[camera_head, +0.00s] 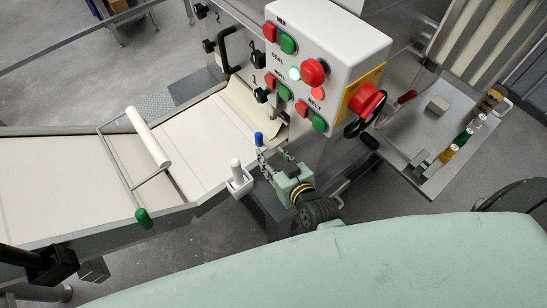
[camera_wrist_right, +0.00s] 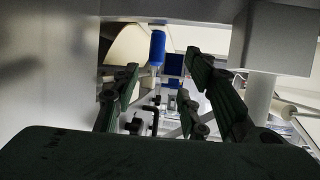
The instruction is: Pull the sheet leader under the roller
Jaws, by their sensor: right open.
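The cream sheet leader (camera_head: 252,106) comes out of the machine with a curled edge and lies over the upper end of the cream belt. The white roller (camera_head: 148,137) is held in a metal frame above the belt, farther left, with a green handle (camera_head: 142,218) on the frame's near end. My right gripper (camera_head: 273,160) is open beside the machine, below the button panel, apart from the sheet and roller. In the right wrist view a blue knob (camera_wrist_right: 157,47) shows between the open fingers, with a curved cream surface, apparently the sheet (camera_wrist_right: 126,48), behind it. My left gripper is not seen.
The white button panel (camera_head: 325,60) stands just above my right gripper. A white-topped post (camera_head: 238,178) stands at the belt's near edge. A pale green surface (camera_head: 350,265) fills the foreground. A tray (camera_head: 425,135) with small bottles is at the right.

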